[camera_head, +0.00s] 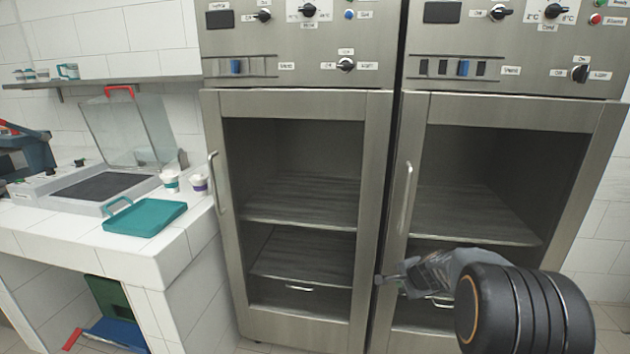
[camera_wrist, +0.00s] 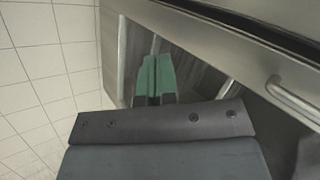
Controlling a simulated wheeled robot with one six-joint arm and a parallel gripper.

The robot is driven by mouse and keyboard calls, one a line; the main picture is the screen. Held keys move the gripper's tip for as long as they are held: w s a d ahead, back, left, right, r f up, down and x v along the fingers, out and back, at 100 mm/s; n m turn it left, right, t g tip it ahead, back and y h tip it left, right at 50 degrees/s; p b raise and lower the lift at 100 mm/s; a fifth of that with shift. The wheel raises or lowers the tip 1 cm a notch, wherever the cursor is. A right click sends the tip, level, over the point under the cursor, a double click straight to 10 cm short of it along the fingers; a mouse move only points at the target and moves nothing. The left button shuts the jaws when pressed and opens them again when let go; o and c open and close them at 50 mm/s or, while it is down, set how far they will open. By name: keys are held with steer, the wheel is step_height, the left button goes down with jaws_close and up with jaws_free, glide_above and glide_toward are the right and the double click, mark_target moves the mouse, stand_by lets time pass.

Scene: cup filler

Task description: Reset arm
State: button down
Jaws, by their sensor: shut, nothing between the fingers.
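My gripper (camera_head: 388,280) shows in the head view in front of the lower part of the two steel cabinets, near the gap between their doors. It points to the left and is empty. In the wrist view its green fingers (camera_wrist: 154,78) are together, with nothing between them. The dark link of my arm hides part of the right cabinet's lower section.
The left cabinet (camera_head: 378,190) and right cabinet (camera_head: 412,150) have shut glass doors with vertical handles. On the left, a tiled counter (camera_head: 130,262) holds a teal tray (camera_head: 145,217), two cups (camera_head: 170,181) and a machine with a raised clear lid (camera_head: 130,130).

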steer(key=s+a+r+n+g+p, duration=0.3)
steer(key=s+a+r+n+p, duration=0.15)
steer(key=s, duration=0.45)
steer(key=s+a+r+n+g+p, duration=0.2)
steer(key=s+a+r+n+p, duration=0.3)
steer(key=s, duration=0.4)
steer(key=s+a+r+n+p, duration=0.1)
steer(key=s+r+n+p, duration=0.2)
steer(key=r, duration=0.4)
steer(key=s+a+r+n+t+h+p, duration=0.1)
steer(key=s+r+n+p, duration=0.2)
steer(key=r, duration=0.4)
steer(key=shift+s+a+p, duration=0.25)
steer(key=shift+s+p, duration=0.2)
steer(key=shift+s, duration=0.8)
